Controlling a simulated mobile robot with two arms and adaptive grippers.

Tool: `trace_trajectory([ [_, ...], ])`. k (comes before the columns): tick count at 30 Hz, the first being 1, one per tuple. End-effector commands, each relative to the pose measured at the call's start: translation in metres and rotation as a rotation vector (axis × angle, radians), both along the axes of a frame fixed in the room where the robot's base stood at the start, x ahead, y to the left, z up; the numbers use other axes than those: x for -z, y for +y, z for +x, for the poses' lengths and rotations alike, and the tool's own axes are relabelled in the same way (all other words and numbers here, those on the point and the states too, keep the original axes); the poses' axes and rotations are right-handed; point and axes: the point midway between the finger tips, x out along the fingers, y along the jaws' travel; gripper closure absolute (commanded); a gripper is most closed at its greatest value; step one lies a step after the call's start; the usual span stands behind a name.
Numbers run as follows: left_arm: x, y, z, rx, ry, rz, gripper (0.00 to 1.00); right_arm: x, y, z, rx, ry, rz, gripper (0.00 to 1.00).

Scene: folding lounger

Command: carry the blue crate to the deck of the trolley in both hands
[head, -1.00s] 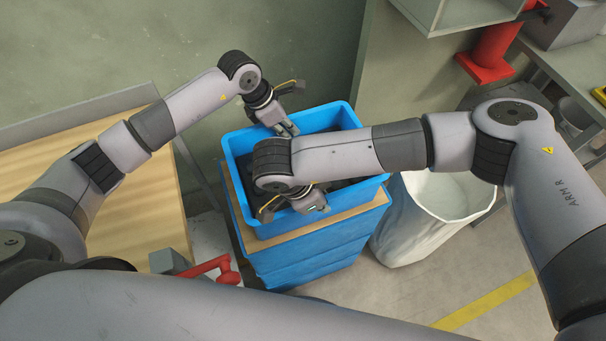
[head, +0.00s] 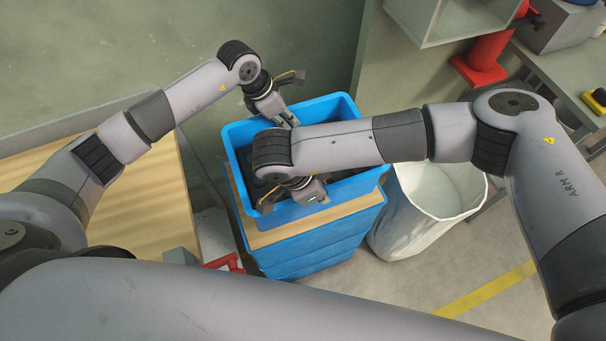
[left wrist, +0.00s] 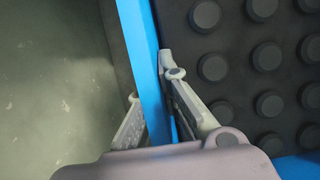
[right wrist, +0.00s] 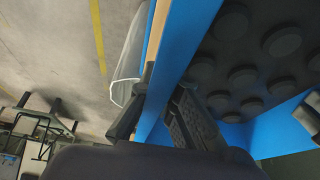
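The blue crate (head: 337,108) stands over a stack of blue crates (head: 320,250) with a wooden board (head: 318,222) at its top; I cannot tell whether it touches the board. A black studded surface (left wrist: 265,60) shows inside it. My left gripper (head: 290,118) is shut on its far wall, one finger inside and one outside, seen in the left wrist view (left wrist: 150,85). My right gripper (head: 318,198) is shut on the near wall, also with a finger on each side in the right wrist view (right wrist: 160,95). My right arm hides part of the crate. I cannot make out the trolley's deck.
A white bag-like bin (head: 420,215) stands right beside the stack. A wooden-topped table (head: 145,210) is at the left, with a red part (head: 222,262) by its corner. A red cone (head: 485,60) and a grey bench (head: 560,70) are at the back right. Floor is clear at lower right.

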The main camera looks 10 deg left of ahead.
Motion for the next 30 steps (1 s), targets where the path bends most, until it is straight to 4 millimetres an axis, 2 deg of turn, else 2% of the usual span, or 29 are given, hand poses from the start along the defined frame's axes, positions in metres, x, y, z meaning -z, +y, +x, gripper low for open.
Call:
trace_trajectory([
  [20, -0.006, 0.000, 0.002, -0.002, -0.007, -0.002, 1.00, -0.005, 0.000, 0.000, 0.001, -0.002, 0.000, 1.00],
  [30, -0.040, 0.001, 0.001, -0.002, -0.009, -0.001, 1.00, -0.038, 0.000, -0.001, 0.000, -0.002, 0.000, 1.00],
])
